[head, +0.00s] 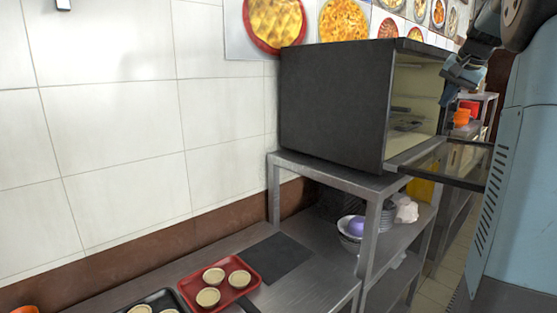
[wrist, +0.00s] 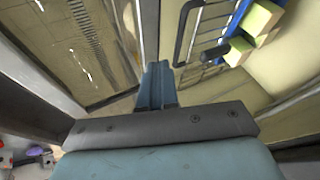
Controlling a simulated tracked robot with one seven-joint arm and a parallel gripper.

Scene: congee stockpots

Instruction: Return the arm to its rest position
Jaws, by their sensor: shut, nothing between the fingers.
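My gripper (head: 448,98) is at the upper right of the head view, by the open front of a dark oven (head: 332,100). Its blue-grey fingers show in the wrist view (wrist: 157,72), pressed together with nothing between them. My arm comes in from the upper right. The oven's door (head: 455,162) is folded down, and my gripper is above it. The oven's inside is pale, with dark racks.
The oven stands on a steel shelf unit (head: 330,172) with bowls (head: 352,228) below. A red tray (head: 218,264) with several filled cups lies on the lower counter. A tiled wall (head: 120,120) is at left. Part of the floor shows at lower right.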

